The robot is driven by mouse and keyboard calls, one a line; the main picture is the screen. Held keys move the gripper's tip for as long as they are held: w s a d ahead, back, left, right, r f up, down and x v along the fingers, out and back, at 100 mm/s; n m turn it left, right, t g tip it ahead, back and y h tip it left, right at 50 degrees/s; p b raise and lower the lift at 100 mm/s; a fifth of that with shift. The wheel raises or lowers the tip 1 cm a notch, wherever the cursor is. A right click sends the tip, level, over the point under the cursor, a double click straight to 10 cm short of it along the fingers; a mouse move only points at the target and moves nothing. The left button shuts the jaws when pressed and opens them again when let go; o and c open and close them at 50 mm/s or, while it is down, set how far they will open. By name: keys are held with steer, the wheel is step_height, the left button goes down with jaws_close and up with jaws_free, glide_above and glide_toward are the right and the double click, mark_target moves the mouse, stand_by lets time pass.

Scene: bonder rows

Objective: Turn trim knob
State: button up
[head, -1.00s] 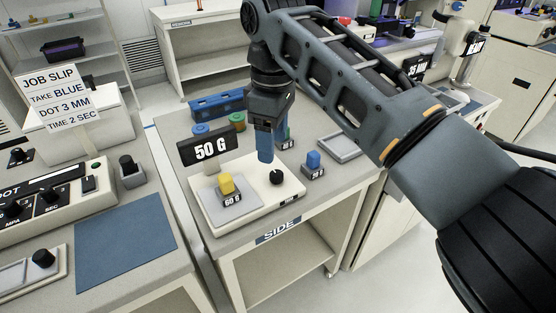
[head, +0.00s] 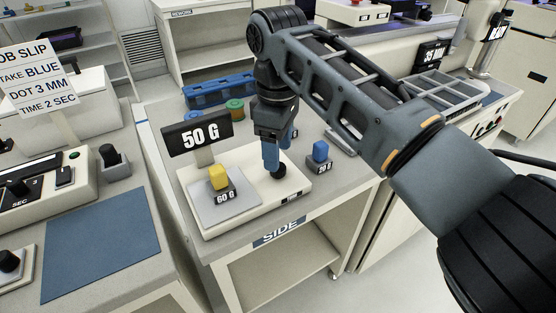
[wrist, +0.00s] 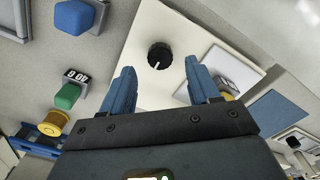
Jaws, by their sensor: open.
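The trim knob (wrist: 159,56) is a small black ribbed knob with a white pointer line, on the cream scale base (wrist: 158,92). In the head view the knob (head: 279,172) sits at the right part of the base, right under my fingertips. My gripper (wrist: 163,82) is open, its two blue fingers apart and empty. In the head view my gripper (head: 271,162) points down just above the knob; the wrist view shows the knob beyond the fingertips, between their lines. A black sign (head: 197,138) on the scale reads 50 G.
A yellow weight (head: 218,178) marked 60 G stands on the scale's grey plate (head: 232,207). A blue weight (head: 320,151) stands right of the base. A blue rack (head: 218,91) and spools lie behind. A job slip (head: 38,78) stands at the left.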

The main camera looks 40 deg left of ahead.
steer(key=shift+f, duration=1.95)
steer(key=shift+c, duration=0.3)
steer(key=c, duration=1)
